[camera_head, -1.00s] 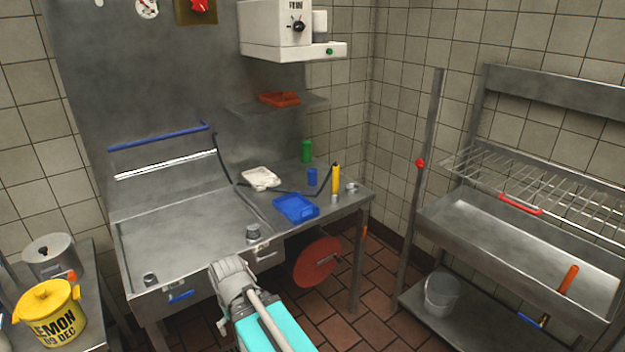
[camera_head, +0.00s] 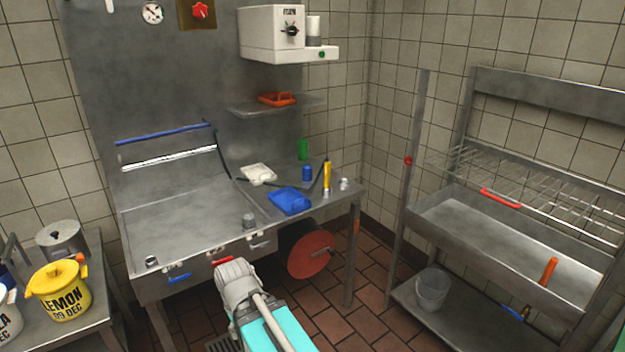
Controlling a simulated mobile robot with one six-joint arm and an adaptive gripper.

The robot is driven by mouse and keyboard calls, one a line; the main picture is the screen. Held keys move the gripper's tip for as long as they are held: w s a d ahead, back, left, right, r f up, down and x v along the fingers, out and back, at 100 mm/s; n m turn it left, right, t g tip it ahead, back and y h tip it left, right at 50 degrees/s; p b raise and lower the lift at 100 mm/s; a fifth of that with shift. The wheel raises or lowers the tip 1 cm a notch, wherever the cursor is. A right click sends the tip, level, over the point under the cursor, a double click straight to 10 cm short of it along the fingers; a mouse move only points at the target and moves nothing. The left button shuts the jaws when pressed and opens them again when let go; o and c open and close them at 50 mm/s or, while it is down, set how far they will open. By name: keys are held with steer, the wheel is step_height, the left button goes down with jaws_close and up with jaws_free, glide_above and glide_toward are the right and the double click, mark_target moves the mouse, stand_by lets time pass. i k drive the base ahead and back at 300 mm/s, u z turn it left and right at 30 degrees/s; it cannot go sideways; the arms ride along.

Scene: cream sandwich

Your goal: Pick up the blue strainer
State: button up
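A flat blue item with a raised edge (camera_head: 290,201), which I take to be the blue strainer, lies on the right part of the steel worktop (camera_head: 335,212), near its front edge. Its mesh or holes are too small to make out. My arm shows at the bottom centre, in front of and below the worktop, with a grey joint and a teal link. It is apart from the blue item. My gripper's fingers are not visible.
A yellow lemon bucket (camera_head: 58,290) is at left. A steel rack (camera_head: 470,215) is at right. Tiled floor (camera_head: 372,322) lies between.

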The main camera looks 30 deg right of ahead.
mark_target(307, 169)
steer(key=k, duration=0.65)
steer(key=z, duration=1.4)
steer(key=i, duration=2.1)
